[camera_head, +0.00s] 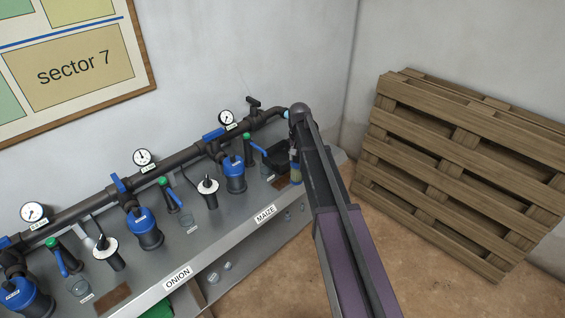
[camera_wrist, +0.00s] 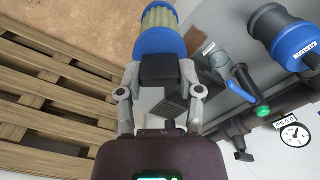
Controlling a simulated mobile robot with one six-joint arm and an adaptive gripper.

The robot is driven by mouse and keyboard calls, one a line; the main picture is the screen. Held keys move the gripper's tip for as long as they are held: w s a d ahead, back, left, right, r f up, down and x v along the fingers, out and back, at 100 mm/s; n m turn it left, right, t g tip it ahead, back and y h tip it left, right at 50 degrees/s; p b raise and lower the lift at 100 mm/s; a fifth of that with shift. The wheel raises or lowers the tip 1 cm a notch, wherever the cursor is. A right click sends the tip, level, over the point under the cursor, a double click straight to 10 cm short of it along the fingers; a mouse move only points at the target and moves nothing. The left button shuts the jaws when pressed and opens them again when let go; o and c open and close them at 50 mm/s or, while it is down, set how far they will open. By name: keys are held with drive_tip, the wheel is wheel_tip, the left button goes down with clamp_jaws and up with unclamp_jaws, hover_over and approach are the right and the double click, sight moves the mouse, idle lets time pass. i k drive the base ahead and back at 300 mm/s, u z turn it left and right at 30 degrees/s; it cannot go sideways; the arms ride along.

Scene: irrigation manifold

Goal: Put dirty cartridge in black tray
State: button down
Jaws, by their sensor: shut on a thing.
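My gripper (camera_head: 294,150) is shut on the dirty cartridge (camera_head: 296,175), which has a blue cap and a yellowish-green pleated body. In the wrist view the cartridge (camera_wrist: 160,18) points away from my gripper (camera_wrist: 159,68), with its blue cap at the fingers. The black tray (camera_head: 275,156) is on the grey bench at the MAIZE end, just left of my gripper in the head view and partly hidden by the arm. The cartridge appears above the bench near the tray; the exact gap cannot be told. In the wrist view, dark tray-like parts show behind the fingers, partly hidden.
The MAIZE filter housing (camera_head: 235,174) and a blue-handled valve (camera_head: 257,146) stand left of the tray. A dark pipe (camera_head: 180,158) with gauges runs behind. A wooden pallet (camera_head: 455,165) leans at the right. Open floor (camera_head: 400,250) lies between bench and pallet.

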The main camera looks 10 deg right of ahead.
sight(282, 161)
drive_tip(key=z, duration=0.05)
drive_tip(key=i, duration=1)
drive_tip(key=u, duration=0.05)
